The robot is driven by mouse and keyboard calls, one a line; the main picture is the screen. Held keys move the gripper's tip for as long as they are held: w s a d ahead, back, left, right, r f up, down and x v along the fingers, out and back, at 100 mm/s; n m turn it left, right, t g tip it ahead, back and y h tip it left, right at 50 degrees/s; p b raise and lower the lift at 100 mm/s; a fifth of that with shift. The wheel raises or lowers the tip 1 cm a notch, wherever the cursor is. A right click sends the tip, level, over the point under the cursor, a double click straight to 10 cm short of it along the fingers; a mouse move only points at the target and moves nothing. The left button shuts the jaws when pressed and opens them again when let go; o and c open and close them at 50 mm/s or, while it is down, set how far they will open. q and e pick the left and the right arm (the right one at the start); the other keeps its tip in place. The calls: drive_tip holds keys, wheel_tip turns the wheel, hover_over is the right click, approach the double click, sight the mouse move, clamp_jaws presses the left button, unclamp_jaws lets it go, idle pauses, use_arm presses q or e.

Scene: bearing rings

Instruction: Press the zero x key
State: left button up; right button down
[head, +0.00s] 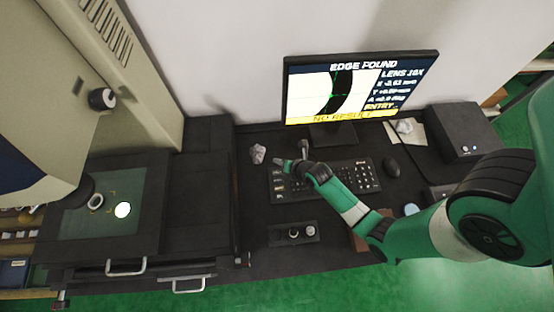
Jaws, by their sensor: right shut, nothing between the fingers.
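The black keyboard (361,178) lies on the dark desk in front of the monitor. Its key labels are too small to read, so I cannot tell which key is the zero x key. My right gripper (279,162) is shut and empty at the keyboard's upper left corner. Its wrist and forearm cross over the keyboard and hide part of it. I cannot tell whether the fingertips touch a key. My left gripper is out of view.
The monitor (352,88) reads "EDGE FOUND", "LENS 10X" and "NO RESULT". A small tray with rings (276,236) lies in front. The measuring machine's stage (140,222) holds a ring (96,203).

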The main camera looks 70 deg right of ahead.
drive_tip(key=b, duration=0.7)
hover_over(279, 175)
wheel_tip(279, 175, down, 8)
drive_tip(key=shift+r, duration=0.15)
drive_tip(key=shift+w+f+b, duration=0.1)
drive_tip(key=shift+f+b, duration=0.45)
drive_tip(key=shift+b, duration=0.05)
idle(1.0)
drive_tip(key=shift+f+b, duration=0.3)
drive_tip(key=shift+f, duration=0.15)
drive_tip(key=shift+f+b, duration=0.3)
idle(0.4)
drive_tip(key=shift+r, duration=0.1)
drive_tip(key=shift+r+p, duration=0.65)
drive_tip(key=shift+p, duration=0.15)
